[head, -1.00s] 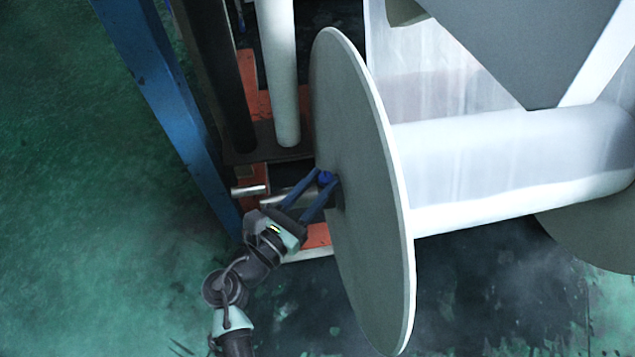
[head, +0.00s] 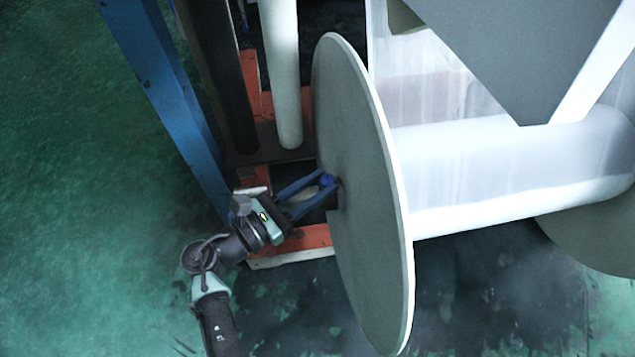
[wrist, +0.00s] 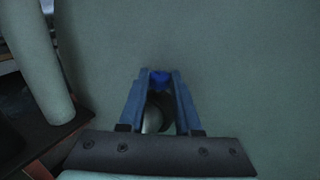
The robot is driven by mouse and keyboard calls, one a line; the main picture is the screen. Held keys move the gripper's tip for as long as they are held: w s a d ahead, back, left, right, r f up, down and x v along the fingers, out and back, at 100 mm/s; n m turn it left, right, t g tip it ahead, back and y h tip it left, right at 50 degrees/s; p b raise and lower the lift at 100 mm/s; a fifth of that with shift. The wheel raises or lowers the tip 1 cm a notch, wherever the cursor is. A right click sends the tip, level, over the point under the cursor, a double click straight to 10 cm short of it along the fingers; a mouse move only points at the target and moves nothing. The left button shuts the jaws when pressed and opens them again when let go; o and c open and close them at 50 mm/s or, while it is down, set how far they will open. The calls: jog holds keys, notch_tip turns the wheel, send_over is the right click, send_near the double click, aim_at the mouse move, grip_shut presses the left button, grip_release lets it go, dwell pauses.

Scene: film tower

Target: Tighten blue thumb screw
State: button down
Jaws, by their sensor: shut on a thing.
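The blue thumb screw (head: 327,180) sits near the hub on the left face of the large grey disc (head: 350,250). My gripper (head: 325,184) reaches it from the lower left, its two blue fingers shut on the screw. In the wrist view the screw (wrist: 160,77) shows between the fingertips of my gripper (wrist: 160,80). A rounded metal shaft end (wrist: 155,115) lies between the fingers, behind the screw. The fingers partly hide the screw.
White (head: 280,75) and dark (head: 222,80) rollers stand above the gripper, over an orange frame (head: 310,238). A film roll (head: 510,165) lies right of the disc. Green floor at left is clear.

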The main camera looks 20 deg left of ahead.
jog(key=c, duration=0.9)
grip_release()
jog(key=shift+o, duration=0.2)
jog(key=p+v, duration=0.3)
jog(key=v, duration=1)
jog(key=shift+p, duration=0.3)
